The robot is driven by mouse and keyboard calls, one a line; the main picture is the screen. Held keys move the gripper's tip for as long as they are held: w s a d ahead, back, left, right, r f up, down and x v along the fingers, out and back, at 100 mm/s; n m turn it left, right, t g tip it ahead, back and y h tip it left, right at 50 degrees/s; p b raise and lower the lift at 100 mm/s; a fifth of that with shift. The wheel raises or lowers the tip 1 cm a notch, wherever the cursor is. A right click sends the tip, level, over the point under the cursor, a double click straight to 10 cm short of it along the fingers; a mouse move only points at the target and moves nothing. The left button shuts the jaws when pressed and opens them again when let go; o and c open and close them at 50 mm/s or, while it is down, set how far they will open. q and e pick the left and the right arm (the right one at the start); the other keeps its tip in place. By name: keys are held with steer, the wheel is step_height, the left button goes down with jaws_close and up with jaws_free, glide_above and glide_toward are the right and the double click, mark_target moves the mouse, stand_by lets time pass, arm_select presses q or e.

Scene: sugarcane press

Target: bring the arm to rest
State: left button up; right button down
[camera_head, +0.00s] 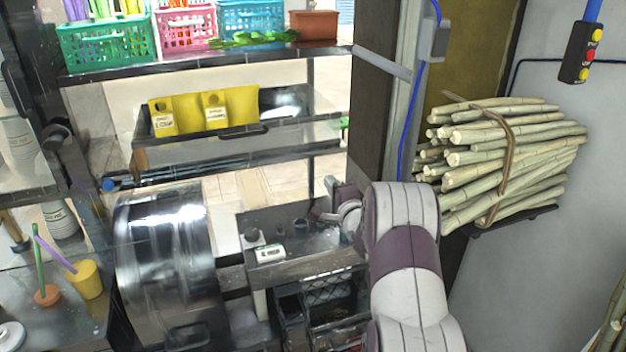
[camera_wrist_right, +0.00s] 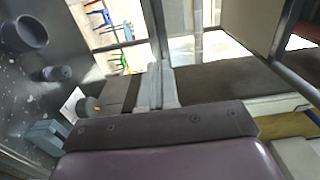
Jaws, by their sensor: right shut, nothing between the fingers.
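My right arm (camera_head: 405,255), white and purple, reaches up from the bottom right in the head view. Its gripper (camera_head: 328,214) is over the dark metal counter (camera_head: 290,268), near its back right corner, partly hidden by my own wrist. In the right wrist view the light grey fingers (camera_wrist_right: 158,86) are together with nothing between them. My left gripper is not in view.
A shiny metal drum (camera_head: 165,260) stands left of the counter. A small white label block (camera_head: 268,253) and a dark knob (camera_head: 252,235) are on the counter. A bundle of cane (camera_head: 510,150) lies on a wall rack at the right. A shelf (camera_head: 210,62) with baskets spans the back.

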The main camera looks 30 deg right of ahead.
steer(key=s+a+f+n+g+y, duration=0.1)
steer(key=s+a+f+n+g, duration=0.3)
steer(key=a, duration=0.4)
steer(key=s+a+f+n+g+y, duration=0.1)
steer(key=s+a+f+n+g, duration=0.1)
steer(key=a+n+g, duration=0.4)
steer(key=s+a+f+n+g, duration=0.1)
steer(key=s+a+n+g, duration=0.1)
steer(key=s, duration=0.5)
steer(key=s+a+f+n+g+y, duration=0.1)
steer(key=s+a+n+g, duration=0.1)
steer(key=s+a+n, duration=0.3)
steer(key=s+a+f+n+g+y, duration=0.1)
steer(key=s+a+f+n+g, duration=0.1)
steer(key=s+a, duration=0.4)
steer(key=s+n, duration=0.1)
steer(key=s, duration=0.3)
steer(key=shift+s+a+n, duration=0.25)
steer(key=shift+a+n, duration=0.15)
steer(key=shift+f, duration=0.1)
steer(key=shift+d, duration=0.1)
